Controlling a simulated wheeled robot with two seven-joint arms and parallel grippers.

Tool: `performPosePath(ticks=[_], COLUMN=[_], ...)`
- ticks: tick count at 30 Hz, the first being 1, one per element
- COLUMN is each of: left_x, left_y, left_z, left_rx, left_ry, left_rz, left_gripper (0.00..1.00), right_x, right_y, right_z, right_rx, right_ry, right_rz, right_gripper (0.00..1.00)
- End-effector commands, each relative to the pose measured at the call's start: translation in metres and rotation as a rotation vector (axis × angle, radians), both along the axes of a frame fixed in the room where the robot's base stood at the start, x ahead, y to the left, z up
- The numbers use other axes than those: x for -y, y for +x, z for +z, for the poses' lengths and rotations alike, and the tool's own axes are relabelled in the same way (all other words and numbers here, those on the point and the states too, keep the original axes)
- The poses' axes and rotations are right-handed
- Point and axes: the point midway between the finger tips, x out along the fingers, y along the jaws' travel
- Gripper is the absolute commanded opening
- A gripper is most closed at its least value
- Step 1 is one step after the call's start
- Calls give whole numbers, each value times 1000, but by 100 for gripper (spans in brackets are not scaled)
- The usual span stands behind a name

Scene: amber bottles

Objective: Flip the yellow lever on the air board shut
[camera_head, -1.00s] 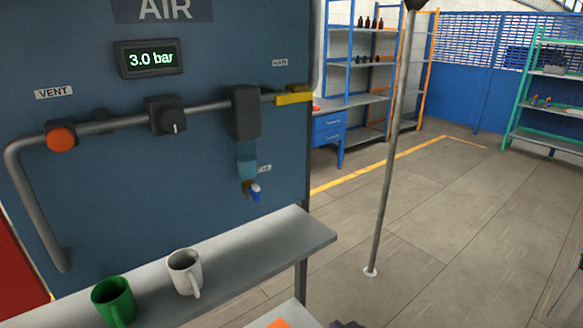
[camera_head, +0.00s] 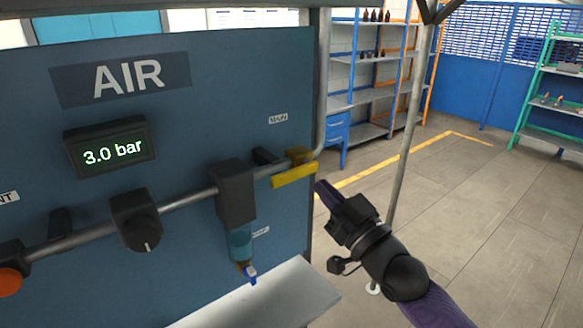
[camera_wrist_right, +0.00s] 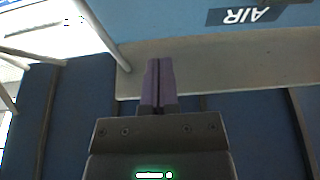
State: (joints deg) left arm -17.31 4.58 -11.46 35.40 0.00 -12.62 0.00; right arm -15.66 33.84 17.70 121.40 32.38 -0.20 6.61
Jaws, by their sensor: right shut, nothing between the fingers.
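The yellow lever (camera_head: 294,174) is on the pipe at the right edge of the blue air board (camera_head: 200,85), under the MAIN label. It lies along the pipe, tilted slightly up to the right. My right gripper (camera_head: 322,188) is shut and empty, just right of and slightly below the lever's right end in the head view. I cannot tell whether it touches the lever. The wrist view shows its two purple fingers (camera_wrist_right: 158,85) pressed together, with the AIR sign upside down behind; the lever is not visible there. My left gripper is not in view.
The gauge (camera_head: 110,146) reads 3.0 bar. A black knob (camera_head: 137,219), an orange vent button (camera_head: 9,283) and a filter with a blue drain valve (camera_head: 250,272) sit along the pipe. A grey shelf (camera_head: 270,297) juts out below. A thin post (camera_head: 404,150) stands behind my right arm.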

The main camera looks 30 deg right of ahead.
Motion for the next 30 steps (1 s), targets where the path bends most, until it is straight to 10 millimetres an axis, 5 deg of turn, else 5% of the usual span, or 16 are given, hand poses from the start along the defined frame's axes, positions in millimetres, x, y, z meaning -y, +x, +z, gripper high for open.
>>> performPosePath(ticks=[15, 21, 30], left_x=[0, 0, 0], left_y=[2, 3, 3], left_z=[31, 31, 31], left_rx=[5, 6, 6], left_ry=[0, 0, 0], left_rz=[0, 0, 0], left_gripper=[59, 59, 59], right_x=[-7, -7, -7], right_y=[93, 94, 93], right_z=[36, 3, -8], right_rx=[1, -5, -1], right_ry=[0, 0, 0], right_rz=[-1, -1, 0], right_gripper=[0, 0, 0])
